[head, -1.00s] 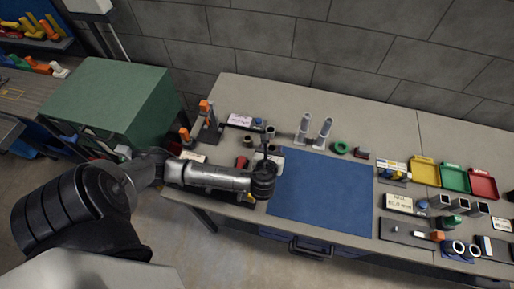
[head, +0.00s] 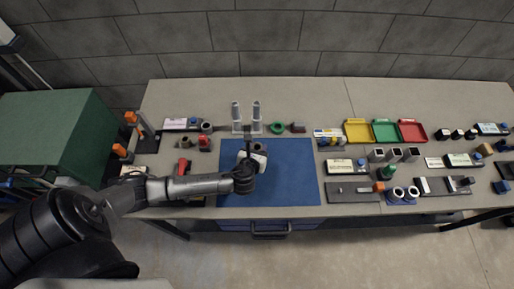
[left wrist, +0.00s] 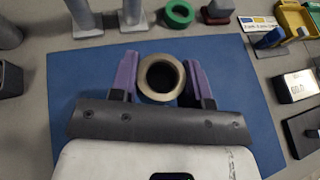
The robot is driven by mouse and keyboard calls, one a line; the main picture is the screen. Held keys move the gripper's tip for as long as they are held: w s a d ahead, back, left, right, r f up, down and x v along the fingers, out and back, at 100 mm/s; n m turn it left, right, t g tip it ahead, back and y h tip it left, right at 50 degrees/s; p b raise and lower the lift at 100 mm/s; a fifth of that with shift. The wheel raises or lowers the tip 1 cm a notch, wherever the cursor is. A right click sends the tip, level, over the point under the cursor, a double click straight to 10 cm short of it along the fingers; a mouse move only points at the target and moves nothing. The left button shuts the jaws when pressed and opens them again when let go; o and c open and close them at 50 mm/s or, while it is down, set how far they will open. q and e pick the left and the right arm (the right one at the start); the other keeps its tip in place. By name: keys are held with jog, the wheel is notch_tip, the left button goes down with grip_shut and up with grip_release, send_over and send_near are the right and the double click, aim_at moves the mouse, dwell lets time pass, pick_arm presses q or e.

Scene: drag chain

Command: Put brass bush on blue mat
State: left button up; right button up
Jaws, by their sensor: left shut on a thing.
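The brass bush (left wrist: 142,80), a short ring with a dark bore, is between the purple fingers of my left gripper (left wrist: 162,72) in the left wrist view. The gripper is shut on it, and its bore faces the camera. The blue mat (left wrist: 235,110) lies beneath them. In the head view the left gripper (head: 259,148) is over the upper part of the blue mat (head: 290,180). Whether the bush touches the mat or hangs above it I cannot tell. My right gripper is not in view.
Two grey upright posts (head: 246,117) and a green ring (head: 277,127) stand behind the mat. Yellow, green and red trays (head: 384,131) are at the back right. Labelled blocks and small parts stand to the right and left. Most of the mat is bare.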

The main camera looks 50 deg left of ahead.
pick_arm(q)
jog(key=shift+r+p, duration=0.15)
jog(key=shift+p, duration=0.4)
jog(key=shift+f+b, duration=0.85)
jog(key=shift+f, duration=0.7)
jog(key=shift+f+b, duration=0.6)
jog(key=shift+f, duration=0.55)
jog(key=shift+p, duration=0.4)
jog(key=shift+p, duration=0.4)
